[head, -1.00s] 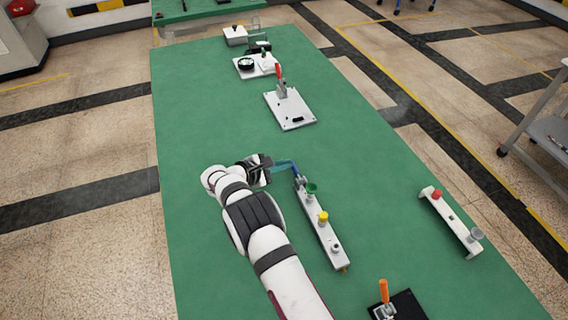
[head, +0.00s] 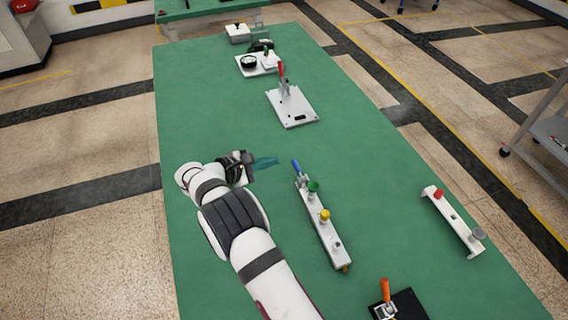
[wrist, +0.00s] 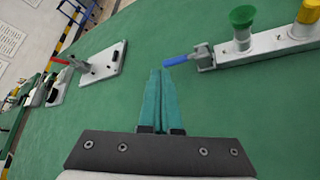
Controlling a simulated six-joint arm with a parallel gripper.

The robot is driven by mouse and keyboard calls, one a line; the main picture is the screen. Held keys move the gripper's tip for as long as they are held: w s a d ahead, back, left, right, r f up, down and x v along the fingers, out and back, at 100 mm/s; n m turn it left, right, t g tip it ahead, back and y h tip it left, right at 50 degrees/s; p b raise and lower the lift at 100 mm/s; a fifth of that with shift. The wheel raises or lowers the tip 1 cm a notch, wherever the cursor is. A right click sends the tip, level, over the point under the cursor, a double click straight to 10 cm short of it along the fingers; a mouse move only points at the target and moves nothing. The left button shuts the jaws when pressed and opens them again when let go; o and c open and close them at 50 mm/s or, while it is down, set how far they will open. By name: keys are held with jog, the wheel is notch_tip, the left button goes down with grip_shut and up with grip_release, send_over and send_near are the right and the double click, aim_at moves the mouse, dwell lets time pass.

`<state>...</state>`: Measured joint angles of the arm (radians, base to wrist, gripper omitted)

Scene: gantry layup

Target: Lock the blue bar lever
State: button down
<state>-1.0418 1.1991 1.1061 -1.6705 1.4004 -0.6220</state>
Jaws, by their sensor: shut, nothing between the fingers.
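The blue lever (head: 296,167) sits at the far end of a light grey bar (head: 326,232) on the green table. In the head view it sticks up and away from the bar's end. In the wrist view the blue lever (wrist: 181,59) points left from its grey clamp, roughly in line with the bar. The bar also carries a green knob (head: 313,186) and a yellow knob (head: 324,215). My gripper (head: 274,161) is left of the lever, apart from it. In the wrist view its teal fingers (wrist: 160,75) are together and empty, the tips just left of the lever's end.
A plate with a red-handled clamp (head: 291,106) stands farther back. A white bar with red and grey knobs (head: 453,222) lies to the right. An orange-handled clamp (head: 385,292) on a black base is at the front. The green table (head: 215,110) is clear around my gripper.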

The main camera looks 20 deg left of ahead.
jog(key=s+a+r, duration=0.4)
jog(key=shift+s+a+r, duration=0.2)
jog(key=shift+s+a, duration=0.1)
jog(key=shift+s, duration=0.05)
jog(key=s+d+r+m+g, duration=0.1)
jog(key=d+r+m+g, duration=0.3)
jog(key=d, duration=0.6)
jog(key=s+d+r+m+g, duration=0.25)
jog(key=d+r+m, duration=0.2)
jog(key=d, duration=0.55)
jog(key=s+d+r+m+g, duration=0.1)
jog(key=d+r+m+g, duration=0.2)
jog(key=d+m, duration=0.55)
jog(key=s+d+m+g+y, duration=0.3)
jog(key=s+d+m+y, duration=0.15)
jog(key=s+d, duration=0.7)
jog(key=s+a+f+m+y, duration=0.1)
jog(key=s+a+m+y, duration=0.1)
jog(key=s+m, duration=0.5)
jog(key=s, duration=0.4)
jog(key=shift+f+t, duration=0.2)
jog(key=shift+t, duration=0.15)
